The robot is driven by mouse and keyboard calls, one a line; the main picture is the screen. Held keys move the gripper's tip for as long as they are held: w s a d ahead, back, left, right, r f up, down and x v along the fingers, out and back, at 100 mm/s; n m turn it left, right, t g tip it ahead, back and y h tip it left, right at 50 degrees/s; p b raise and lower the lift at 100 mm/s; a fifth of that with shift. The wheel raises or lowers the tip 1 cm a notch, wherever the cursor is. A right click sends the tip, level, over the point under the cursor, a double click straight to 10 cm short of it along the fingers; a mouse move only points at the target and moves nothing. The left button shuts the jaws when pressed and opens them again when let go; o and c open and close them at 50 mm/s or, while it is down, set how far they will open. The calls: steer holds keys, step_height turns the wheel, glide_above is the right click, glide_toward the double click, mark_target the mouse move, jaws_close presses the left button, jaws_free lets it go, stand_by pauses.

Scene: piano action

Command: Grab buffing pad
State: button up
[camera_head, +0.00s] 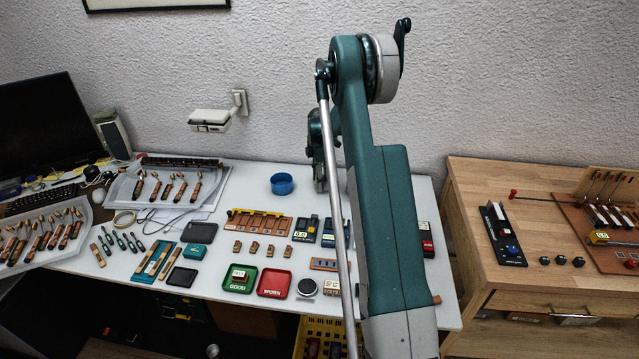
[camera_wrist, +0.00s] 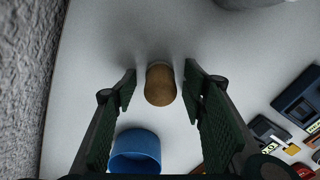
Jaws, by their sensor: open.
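A small tan-brown rounded piece, which looks like the buffing pad (camera_wrist: 160,88), stands on the white tabletop in the wrist view. My gripper (camera_wrist: 161,82) is open, with one finger on each side of it and a gap on both sides. In the head view my gripper (camera_head: 320,184) is down at the back of the table, partly behind my arm, and the pad is hidden there.
A blue round cup (camera_head: 282,184) is close to my gripper; it also shows in the wrist view (camera_wrist: 136,152). Dark devices (camera_wrist: 299,97) lie to the right. The textured wall (camera_wrist: 28,70) is near on the left. Green (camera_head: 240,278) and red (camera_head: 274,282) trays sit farther forward.

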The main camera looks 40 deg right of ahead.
stand_by(0.3)
steer(key=c, duration=0.9)
steer(key=shift+r+p, duration=0.9)
steer(key=shift+r, duration=4.15)
